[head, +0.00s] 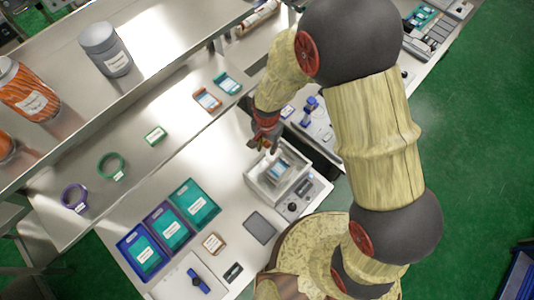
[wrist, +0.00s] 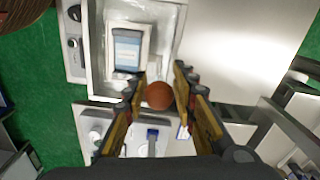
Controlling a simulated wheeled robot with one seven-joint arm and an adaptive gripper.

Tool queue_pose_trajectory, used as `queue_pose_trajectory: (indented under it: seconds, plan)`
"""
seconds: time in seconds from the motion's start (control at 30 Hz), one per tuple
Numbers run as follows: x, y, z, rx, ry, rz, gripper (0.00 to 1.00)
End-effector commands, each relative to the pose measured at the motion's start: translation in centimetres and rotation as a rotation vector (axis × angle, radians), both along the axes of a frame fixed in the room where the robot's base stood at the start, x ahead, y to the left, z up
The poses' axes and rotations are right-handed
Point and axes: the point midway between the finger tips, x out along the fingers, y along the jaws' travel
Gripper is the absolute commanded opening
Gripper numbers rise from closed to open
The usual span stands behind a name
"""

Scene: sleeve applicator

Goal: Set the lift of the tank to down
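The tank (head: 256,182) is a white open-topped box on the bench, in the middle of the head view. A pale framed tray with a blue-and-white labelled item (wrist: 127,48) sits inside it; I cannot tell its height for sure. A round brown-orange knob (wrist: 158,96) shows at the tank's near edge in the wrist view; its stem is hidden. My gripper (head: 262,146) is over the tank's back edge in the head view. In the wrist view its fingers (wrist: 158,90) are apart, one on each side of the knob. I see no clear contact.
A control panel with a dial (head: 293,207) adjoins the tank. A dark flat pad (head: 260,227) lies to its left. Blue, purple and green trays (head: 192,205) stand farther left. A station with a blue part (head: 309,108) is behind. Bare bench lies left of the tank.

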Motion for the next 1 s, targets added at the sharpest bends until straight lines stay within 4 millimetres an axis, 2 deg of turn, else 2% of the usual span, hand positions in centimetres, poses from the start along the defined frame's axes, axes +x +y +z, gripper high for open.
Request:
queue_pose_trajectory:
  seconds: [0.03, 0.23, 0.67, 1.0]
  plan:
    - [0.0, 0.0, -1.2, 0.0, 0.001, 0.0, 0.27]
    - [0.0, 0.0, -3.3, 0.0, 0.0, 0.0, 0.27]
    - [0.0, 0.0, -3.8, 0.001, -0.001, 0.001, 0.27]
    - [0.0, 0.0, -3.9, 0.001, -0.001, 0.001, 0.08]
